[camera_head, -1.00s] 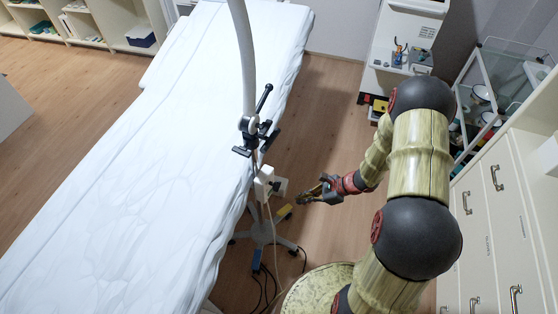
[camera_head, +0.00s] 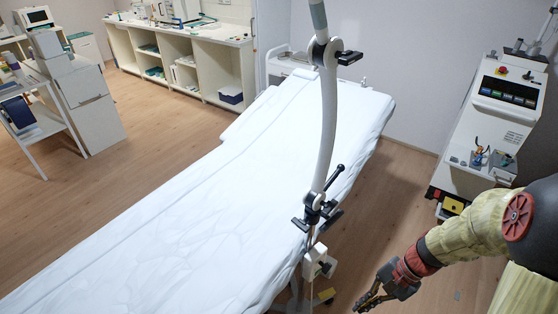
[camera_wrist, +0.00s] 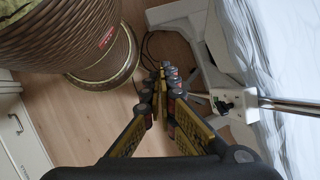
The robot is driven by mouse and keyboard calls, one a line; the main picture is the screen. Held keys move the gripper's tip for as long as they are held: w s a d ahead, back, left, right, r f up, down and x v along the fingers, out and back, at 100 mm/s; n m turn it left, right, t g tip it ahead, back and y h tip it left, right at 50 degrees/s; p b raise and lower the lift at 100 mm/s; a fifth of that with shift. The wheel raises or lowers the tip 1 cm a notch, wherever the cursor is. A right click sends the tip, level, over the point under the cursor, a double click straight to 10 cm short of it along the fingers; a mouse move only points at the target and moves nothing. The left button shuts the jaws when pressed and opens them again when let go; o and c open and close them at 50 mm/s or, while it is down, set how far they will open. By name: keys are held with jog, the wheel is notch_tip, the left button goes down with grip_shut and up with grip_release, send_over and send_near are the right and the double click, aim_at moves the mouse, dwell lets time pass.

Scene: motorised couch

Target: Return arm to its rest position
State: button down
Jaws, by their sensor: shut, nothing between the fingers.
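My gripper (camera_head: 370,301) shows at the lower right of the head view, to the right of the couch. In the wrist view my gripper (camera_wrist: 165,75) points down toward the floor. Its fingers come together at the tips, shut with nothing between them. The couch (camera_head: 215,195) is covered with a white sheet and lies to the left of my gripper. In the wrist view the couch's sheet (camera_wrist: 270,60) shows at the right.
A bent pole (camera_head: 330,120) with black clamps stands at the couch's right edge. A white control box (camera_head: 318,262) hangs low beside it. A device cart (camera_head: 490,120) stands at the back right. Wooden floor (camera_head: 415,170) is clear between couch and cart.

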jog(key=s+a+r+n+t+h, duration=0.1)
jog(key=r+n+t, duration=0.1)
jog(key=r, duration=0.7)
jog(key=s+a+r+n+t+h, duration=0.2)
jog(key=r+n, duration=0.3)
jog(key=r, duration=0.4)
jog(key=s+a+r+n+t+h, duration=0.1)
jog(key=r+n+t+h, duration=0.1)
jog(key=r, duration=0.7)
jog(key=shift+s+a+n+t, duration=0.25)
jog(key=shift+s+n+t, duration=0.15)
jog(key=shift+n, duration=0.3)
jog(key=shift+r, duration=0.1)
